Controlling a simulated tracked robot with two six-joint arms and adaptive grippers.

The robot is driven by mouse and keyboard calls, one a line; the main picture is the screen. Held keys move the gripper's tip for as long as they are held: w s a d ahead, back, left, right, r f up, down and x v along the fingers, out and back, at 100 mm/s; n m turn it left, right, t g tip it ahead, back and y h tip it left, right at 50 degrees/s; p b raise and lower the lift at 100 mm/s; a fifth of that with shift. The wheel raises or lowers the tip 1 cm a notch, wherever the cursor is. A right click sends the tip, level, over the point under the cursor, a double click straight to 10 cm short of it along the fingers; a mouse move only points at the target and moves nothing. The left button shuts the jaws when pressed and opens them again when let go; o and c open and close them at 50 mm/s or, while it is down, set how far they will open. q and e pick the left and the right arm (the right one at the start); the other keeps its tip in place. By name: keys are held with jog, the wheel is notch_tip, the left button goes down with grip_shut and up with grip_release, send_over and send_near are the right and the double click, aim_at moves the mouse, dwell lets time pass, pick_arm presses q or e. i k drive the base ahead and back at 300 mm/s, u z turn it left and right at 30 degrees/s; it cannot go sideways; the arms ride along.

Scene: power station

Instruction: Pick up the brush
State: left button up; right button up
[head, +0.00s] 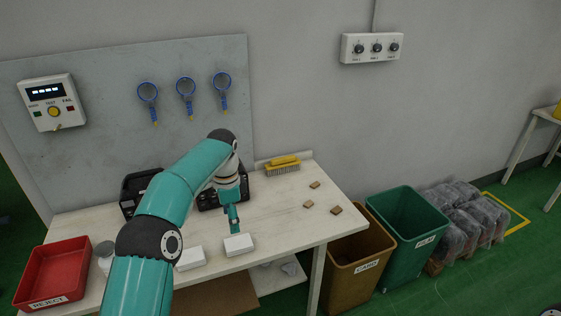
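The brush (283,163) has a yellow handle and pale bristles pointing down. It stands at the back of the white worktable, near its right rear corner. My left gripper (235,224) points down over the table's front part, left of and nearer than the brush, and clearly apart from it. Its tip is just above or behind a white block (239,246); I cannot tell whether they touch. The fingers are too small to show whether they are open or shut. My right gripper is not in view.
Small brown pieces (315,185) lie on the table (283,210) right of centre. Another white block (190,259), a black case (138,188) and a red reject tray (54,272) stand left. Brown (357,255) and green (408,225) bins stand beside the table.

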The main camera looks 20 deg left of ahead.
aim_at(289, 163)
jog(key=z, duration=0.05)
jog(key=i, duration=1.8)
